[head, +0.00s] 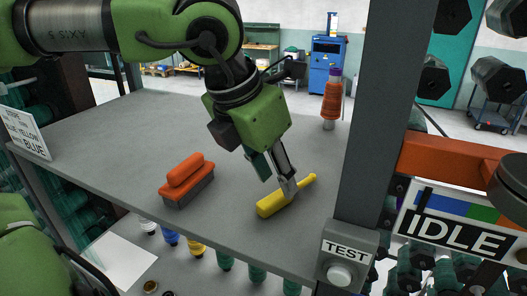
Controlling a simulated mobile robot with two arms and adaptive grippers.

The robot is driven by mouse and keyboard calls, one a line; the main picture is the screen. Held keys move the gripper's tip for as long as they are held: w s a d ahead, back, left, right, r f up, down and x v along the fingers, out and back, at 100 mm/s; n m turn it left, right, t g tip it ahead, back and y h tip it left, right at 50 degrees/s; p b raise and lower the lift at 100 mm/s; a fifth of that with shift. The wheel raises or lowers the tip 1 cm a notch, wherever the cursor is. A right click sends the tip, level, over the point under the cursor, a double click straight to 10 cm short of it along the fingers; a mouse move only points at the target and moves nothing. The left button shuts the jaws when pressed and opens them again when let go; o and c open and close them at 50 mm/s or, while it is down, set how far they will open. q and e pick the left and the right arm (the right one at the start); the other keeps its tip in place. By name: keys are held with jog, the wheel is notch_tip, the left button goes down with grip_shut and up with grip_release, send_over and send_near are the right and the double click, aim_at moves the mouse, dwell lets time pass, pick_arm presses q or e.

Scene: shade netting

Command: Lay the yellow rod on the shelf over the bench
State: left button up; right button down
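The yellow rod (271,205) lies across the right part of a grey shelf (110,150), near its front edge. It is thick at its left end and thinner at its right end. My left gripper (288,188) reaches down from above, with a fingertip overlapping the middle of the rod. I see only one fingertip clearly, so I cannot tell whether the fingers are closed on the rod. The rod seems to touch the shelf, though a small gap cannot be ruled out. My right gripper is not in view.
An orange brush (187,178) lies left of the rod. An orange spool (331,100) stands at the back right. A grey post (373,120) rises close to the right, with a TEST button box (346,258). Below, a bench holds white paper (120,262) and several spools.

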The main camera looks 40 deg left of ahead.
pick_arm(q)
jog(key=b+v, duration=0.1)
jog(key=v, duration=0.7)
jog(key=shift+s+r, duration=0.15)
